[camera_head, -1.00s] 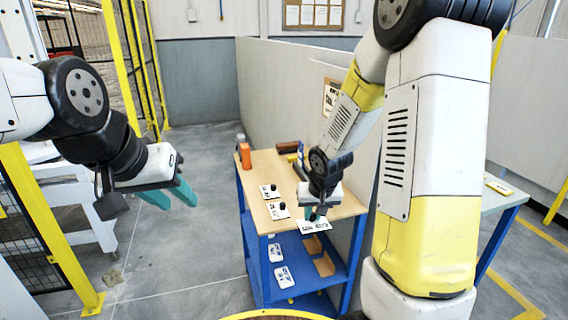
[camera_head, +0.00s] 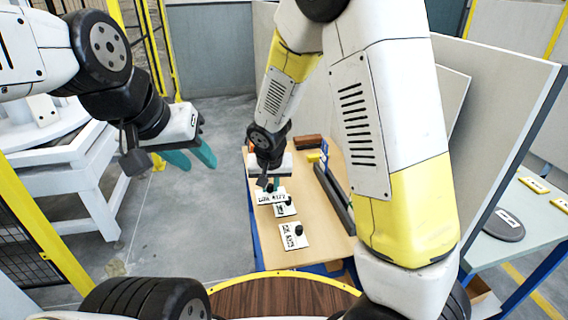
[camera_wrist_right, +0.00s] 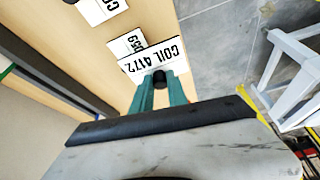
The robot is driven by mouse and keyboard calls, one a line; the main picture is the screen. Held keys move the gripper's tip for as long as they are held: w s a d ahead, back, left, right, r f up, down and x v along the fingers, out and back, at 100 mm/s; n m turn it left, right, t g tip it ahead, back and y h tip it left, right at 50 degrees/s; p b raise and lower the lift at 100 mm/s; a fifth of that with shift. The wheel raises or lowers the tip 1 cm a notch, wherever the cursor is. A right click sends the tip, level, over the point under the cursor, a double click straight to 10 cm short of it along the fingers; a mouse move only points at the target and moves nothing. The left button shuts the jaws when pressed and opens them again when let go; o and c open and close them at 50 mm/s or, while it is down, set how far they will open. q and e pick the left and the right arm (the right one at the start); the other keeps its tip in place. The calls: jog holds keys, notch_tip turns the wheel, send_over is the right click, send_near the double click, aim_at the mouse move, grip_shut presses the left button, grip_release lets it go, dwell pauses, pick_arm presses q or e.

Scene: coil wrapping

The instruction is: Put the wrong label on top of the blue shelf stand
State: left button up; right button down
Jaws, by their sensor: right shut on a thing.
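My right gripper (camera_head: 274,184) is shut on the black knob of a white label (camera_head: 266,197). In the right wrist view the fingers (camera_wrist_right: 160,92) pinch the knob, and the held label (camera_wrist_right: 152,58) reads "COIL 4172". It is over the wooden top of the blue shelf stand (camera_head: 315,252), near its left edge, and partly covers another label (camera_wrist_right: 127,42). I cannot tell whether it touches the surface. Two other knobbed labels, a middle one (camera_head: 280,210) and a nearer one (camera_head: 290,241), lie on the top. My left gripper (camera_head: 192,156) is open and empty, left of the stand.
A dark bar (camera_head: 333,198) and a brown block (camera_head: 308,142) are on the stand's right and far parts. A grey partition stands to the right. A side table (camera_head: 530,235) holds a dark oval item (camera_head: 502,224). A round brown surface (camera_head: 280,297) is close in front.

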jog(key=w, duration=0.4)
jog(key=w+f, duration=0.1)
jog(key=w, duration=0.3)
jog(key=w+d, duration=0.1)
jog(key=w, duration=0.4)
jog(key=shift+d+f, duration=0.1)
jog(key=shift+f, duration=0.05)
jog(key=shift+w+f, duration=0.1)
jog(key=shift+f, duration=1.65)
jog(key=c, duration=1.3)
grip_release()
jog(key=shift+f, duration=0.1)
